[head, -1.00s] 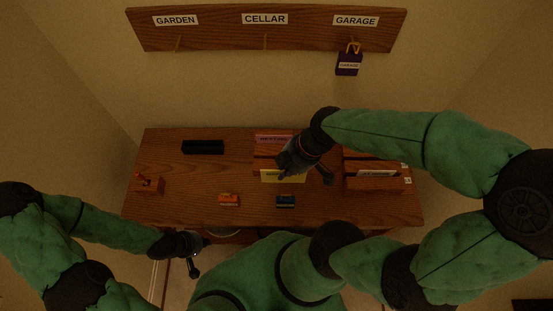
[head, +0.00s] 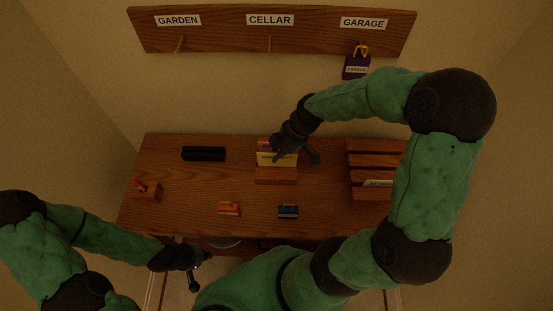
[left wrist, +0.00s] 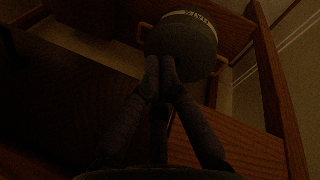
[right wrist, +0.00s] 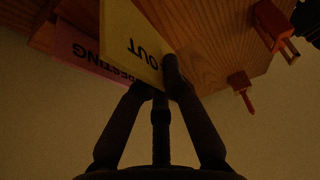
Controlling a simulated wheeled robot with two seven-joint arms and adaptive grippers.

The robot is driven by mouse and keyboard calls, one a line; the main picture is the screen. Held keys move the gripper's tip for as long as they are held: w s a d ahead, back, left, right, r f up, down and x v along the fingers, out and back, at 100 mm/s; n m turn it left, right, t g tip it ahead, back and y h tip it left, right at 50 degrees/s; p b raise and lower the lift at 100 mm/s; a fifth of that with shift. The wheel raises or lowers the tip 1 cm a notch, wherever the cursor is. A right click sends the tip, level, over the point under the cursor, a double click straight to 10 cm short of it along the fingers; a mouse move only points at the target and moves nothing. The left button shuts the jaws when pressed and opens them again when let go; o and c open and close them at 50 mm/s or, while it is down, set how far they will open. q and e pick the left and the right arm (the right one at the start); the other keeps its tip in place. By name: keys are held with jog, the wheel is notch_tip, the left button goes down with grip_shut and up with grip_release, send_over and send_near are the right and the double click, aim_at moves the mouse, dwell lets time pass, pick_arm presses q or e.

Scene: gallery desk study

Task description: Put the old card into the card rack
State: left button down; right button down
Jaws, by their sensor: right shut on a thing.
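My right gripper (head: 284,150) is shut on a yellow card (head: 278,159), whose print ends in "OUT" in the right wrist view (right wrist: 132,38). The card is upright at the small wooden card rack (head: 276,175) in the middle of the desk. I cannot tell whether its lower edge is in a slot. A pink card (head: 264,145) stands just behind it and also shows in the right wrist view (right wrist: 85,62). No card in view is marked as old. My left gripper (head: 194,270) is empty, its fingertips together (left wrist: 160,68), low before the desk's front edge.
A wider slotted wooden rack (head: 375,160) with a white card (head: 378,183) stands at the right, partly behind my arm. A dark round bin (left wrist: 185,45) is below.

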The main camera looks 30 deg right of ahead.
jog(key=shift+w+d+f+b, duration=0.15)
jog(key=shift+f+b, duration=0.1)
jog(key=shift+f, duration=0.4)
jog(key=shift+w+a+f+b, duration=0.1)
jog(key=shift+f+b, duration=0.2)
jog(key=shift+f, duration=0.35)
jog(key=shift+w+d+f+b, duration=0.15)
jog(key=shift+f+b, duration=0.1)
jog(key=shift+f, duration=0.4)
jog(key=shift+a, duration=0.1)
jog(key=shift+f, duration=0.2)
jog(key=c, duration=1.4)
grip_release()
jog(key=shift+o, duration=0.2)
jog(key=shift+r, duration=0.1)
jog(key=shift+r, duration=0.2)
jog(key=p+v, duration=0.3)
jog(key=v, duration=0.9)
